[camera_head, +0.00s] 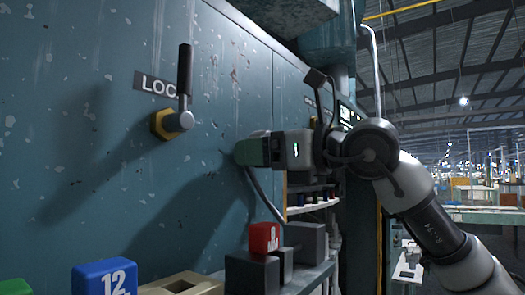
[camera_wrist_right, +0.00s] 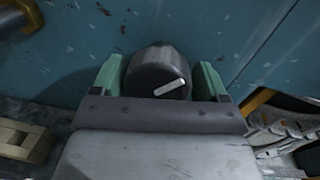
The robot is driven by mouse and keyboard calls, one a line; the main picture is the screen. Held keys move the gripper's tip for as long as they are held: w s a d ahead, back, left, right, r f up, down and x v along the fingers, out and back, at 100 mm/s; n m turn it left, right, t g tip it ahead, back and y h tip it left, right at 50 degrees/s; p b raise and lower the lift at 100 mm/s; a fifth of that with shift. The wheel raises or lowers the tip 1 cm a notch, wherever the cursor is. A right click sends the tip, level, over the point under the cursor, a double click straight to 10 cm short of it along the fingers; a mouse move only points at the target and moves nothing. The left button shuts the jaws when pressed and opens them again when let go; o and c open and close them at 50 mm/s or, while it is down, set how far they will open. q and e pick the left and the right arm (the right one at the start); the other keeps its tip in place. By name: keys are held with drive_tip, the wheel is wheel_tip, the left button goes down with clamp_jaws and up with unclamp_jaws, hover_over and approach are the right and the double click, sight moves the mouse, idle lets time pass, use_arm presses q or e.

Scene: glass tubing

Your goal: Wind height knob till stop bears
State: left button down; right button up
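A dark round knob (camera_wrist_right: 158,72) with a pale pointer bar sits on the worn teal panel in the right wrist view. The bar slants slightly, its right end higher. My right gripper (camera_wrist_right: 158,82) has its green fingers on the knob's left and right sides, and they appear to press on it. In the head view my right gripper (camera_head: 247,151) reaches left to the panel and hides the knob. No stop can be made out. My left gripper is out of view.
A lever (camera_head: 184,80) with a black upright handle stands out from the panel (camera_head: 75,140) beside a partly hidden "LOC" label (camera_head: 156,85). Below are a blue block (camera_head: 104,279) marked 12, a red block (camera_head: 264,237) and dark blocks (camera_head: 252,272) near a shelf.

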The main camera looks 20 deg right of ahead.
drive_tip(key=shift+s, duration=0.1)
drive_tip(key=c, duration=0.6)
drive_tip(key=shift+f+m+b, duration=0.1)
drive_tip(key=shift+m+b, duration=0.5)
drive_tip(key=shift+b, duration=0.25)
drive_tip(key=shift+m+b, duration=1.1)
drive_tip(key=shift+m, duration=0.1)
drive_tip(key=m+b, duration=0.2)
drive_tip(key=shift+s+a+m+t, duration=0.1)
drive_tip(key=shift+m+t, duration=0.2)
drive_tip(key=shift+m, duration=0.1)
drive_tip(key=shift+r+m+b, duration=0.25)
drive_tip(key=shift+m+b, duration=0.35)
drive_tip(key=shift+m, duration=0.2)
drive_tip(key=o, duration=0.9)
